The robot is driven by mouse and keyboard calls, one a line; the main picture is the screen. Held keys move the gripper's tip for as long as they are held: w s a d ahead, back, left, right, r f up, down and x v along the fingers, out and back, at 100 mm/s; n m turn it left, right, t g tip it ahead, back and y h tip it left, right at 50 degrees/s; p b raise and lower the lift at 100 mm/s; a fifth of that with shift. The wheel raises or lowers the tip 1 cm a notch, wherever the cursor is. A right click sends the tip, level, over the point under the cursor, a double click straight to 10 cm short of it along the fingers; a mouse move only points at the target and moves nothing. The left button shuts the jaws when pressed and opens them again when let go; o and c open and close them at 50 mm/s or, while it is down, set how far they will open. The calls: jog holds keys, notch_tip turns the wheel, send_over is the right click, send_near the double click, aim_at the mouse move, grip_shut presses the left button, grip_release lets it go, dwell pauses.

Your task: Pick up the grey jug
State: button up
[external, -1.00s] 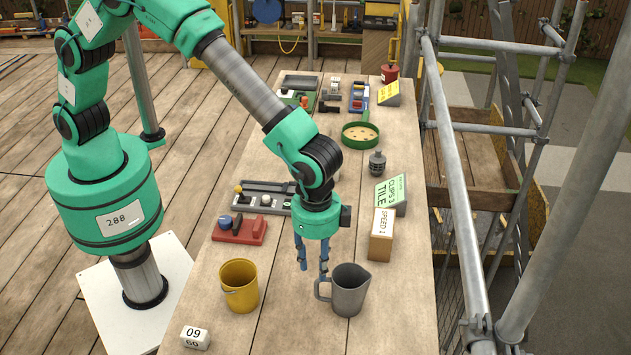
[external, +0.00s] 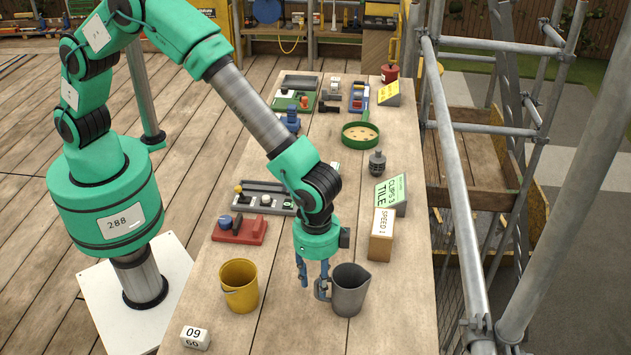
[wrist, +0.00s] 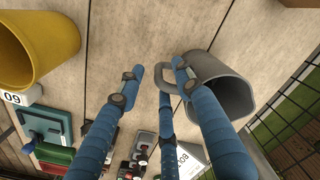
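The grey jug (external: 350,292) stands upright near the front right of the wooden table, with its handle on its left side. My gripper (external: 312,277) points down just left of the jug, with its blue fingers spread apart and lowered beside the handle. One finger overlaps the handle in the external view. In the wrist view, the jug (wrist: 235,95) is at the right and its handle lies close to the tips of the fingers (wrist: 156,72). The fingers are open. Whether any finger touches the handle is unclear.
A yellow bucket (external: 239,286) stands left of my gripper. A cardboard box (external: 381,236) stands behind the jug. A red block device (external: 239,230) and a grey tray (external: 265,197) lie behind the bucket. Scaffold rails (external: 455,190) run along the table's right side.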

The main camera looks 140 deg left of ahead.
aim_at(317, 294)
jog(key=shift+f+b, duration=0.45)
jog(key=shift+f, duration=1.75)
jog(key=shift+c, duration=0.5)
grip_shut()
